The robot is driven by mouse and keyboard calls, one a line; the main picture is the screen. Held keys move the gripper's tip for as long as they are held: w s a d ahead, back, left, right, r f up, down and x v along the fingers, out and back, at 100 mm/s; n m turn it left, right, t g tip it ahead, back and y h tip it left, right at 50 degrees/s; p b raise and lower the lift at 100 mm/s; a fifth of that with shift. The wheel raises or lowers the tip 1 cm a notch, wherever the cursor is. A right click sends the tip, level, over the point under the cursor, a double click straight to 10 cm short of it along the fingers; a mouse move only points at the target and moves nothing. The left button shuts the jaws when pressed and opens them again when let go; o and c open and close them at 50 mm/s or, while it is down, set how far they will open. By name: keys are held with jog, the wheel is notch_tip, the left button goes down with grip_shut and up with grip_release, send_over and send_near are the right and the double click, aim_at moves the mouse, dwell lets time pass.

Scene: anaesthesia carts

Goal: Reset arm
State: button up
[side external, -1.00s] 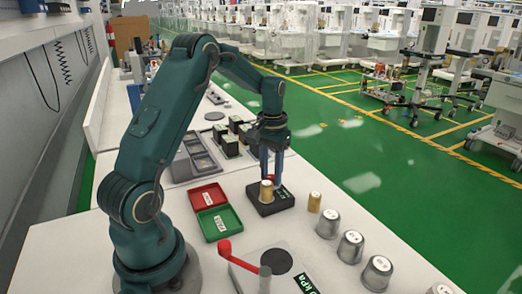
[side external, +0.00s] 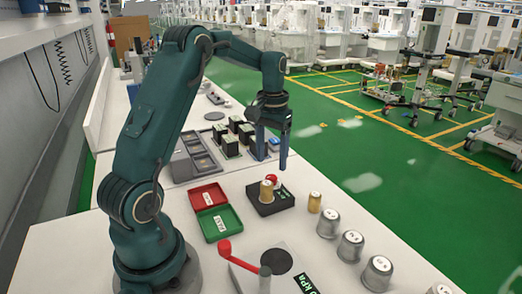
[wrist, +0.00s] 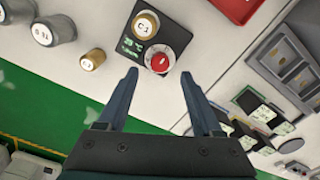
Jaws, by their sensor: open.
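My gripper (side external: 272,162) is open and empty, fingers pointing down, above and behind the black base in the side view. In the wrist view my gripper (wrist: 158,76) has its two fingers spread apart with nothing between them. The black base (side external: 262,209) sits on the white bench and bears a brass cylinder (side external: 267,191) and a red knob (side external: 271,179). The wrist view shows the black base (wrist: 175,30), the brass cylinder marked C1 (wrist: 144,25) and the red knob (wrist: 160,61) just beyond the fingertips.
A loose brass cylinder (side external: 314,202) and several silver weights (side external: 328,223) stand right of the base. A red tray (side external: 207,194) and green tray (side external: 232,219) lie left. Several dark boxes (side external: 230,146) stand behind near a grey tray (side external: 181,170). A red-handled device (side external: 225,249) is in front.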

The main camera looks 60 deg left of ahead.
jog(key=shift+d+r, duration=0.1)
jog(key=shift+r, duration=0.05)
jog(key=s+d+r+m+t, duration=0.3)
jog(key=s+d+r+t, duration=0.1)
jog(key=d+r, duration=0.75)
jog(key=s+d+f+m, duration=0.1)
jog(key=s+d+f, duration=0.1)
jog(key=s, duration=0.3)
jog(key=s+d+f+m+t, duration=0.1)
jog(key=s+d+f, duration=0.1)
jog(key=s+d, duration=0.2)
jog(key=shift+s+d+f+t, duration=0.3)
jog(key=shift+s+d+f, duration=0.1)
jog(key=shift+s, duration=0.25)
